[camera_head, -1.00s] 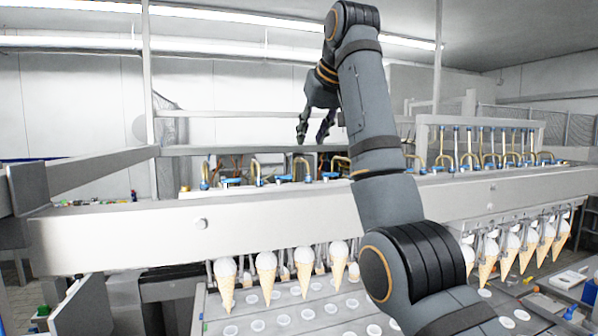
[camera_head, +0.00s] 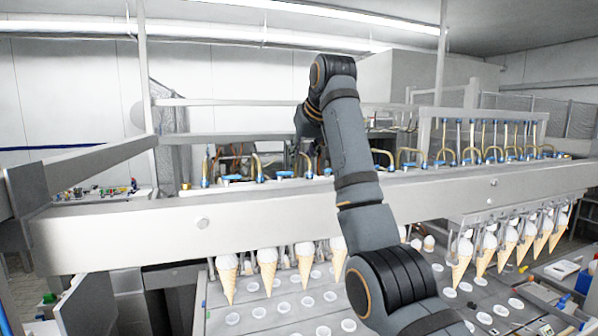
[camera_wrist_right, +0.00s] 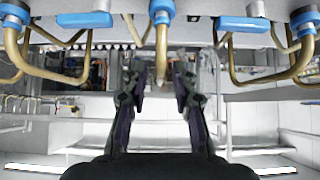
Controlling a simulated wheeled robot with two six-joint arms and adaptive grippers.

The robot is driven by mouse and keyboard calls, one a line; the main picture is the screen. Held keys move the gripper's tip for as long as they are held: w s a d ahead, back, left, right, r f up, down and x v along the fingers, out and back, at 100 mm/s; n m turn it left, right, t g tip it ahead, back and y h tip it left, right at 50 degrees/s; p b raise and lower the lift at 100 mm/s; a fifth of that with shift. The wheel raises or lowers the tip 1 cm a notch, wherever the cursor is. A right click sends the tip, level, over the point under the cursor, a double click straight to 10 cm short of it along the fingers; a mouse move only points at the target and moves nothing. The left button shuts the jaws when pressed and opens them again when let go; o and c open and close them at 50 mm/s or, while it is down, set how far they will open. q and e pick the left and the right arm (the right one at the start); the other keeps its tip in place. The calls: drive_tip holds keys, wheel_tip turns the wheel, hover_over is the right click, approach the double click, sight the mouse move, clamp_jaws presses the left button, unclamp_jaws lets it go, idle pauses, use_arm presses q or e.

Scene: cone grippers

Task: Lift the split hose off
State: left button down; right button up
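A row of tan, curved hoses with blue fittings runs along the machine's top; one tan hose (camera_head: 257,164) stands left of my right arm in the head view. I cannot tell which hose is split. In the right wrist view, one hose (camera_wrist_right: 161,45) hangs from a blue fitting between and just beyond my fingertips. My right gripper (camera_wrist_right: 160,82) is open there, with a gap between its fingers and no visible grip. In the head view my right gripper (camera_head: 306,152) is low among the hoses, small and dark. My left gripper is not in view.
More hoses stand close on both sides, including one at the wrist view's left (camera_wrist_right: 50,75). A long metal beam (camera_head: 130,225) crosses in front. Ice cream cones (camera_head: 267,270) hang below it over a plate with holes. A rail (camera_head: 220,138) runs behind.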

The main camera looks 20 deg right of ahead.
clamp_jaws()
drive_tip(key=shift+r, duration=0.1)
drive_tip(key=shift+s+r, duration=0.1)
drive_tip(key=shift+r, duration=2.35)
drive_tip(key=shift+f, duration=2.35)
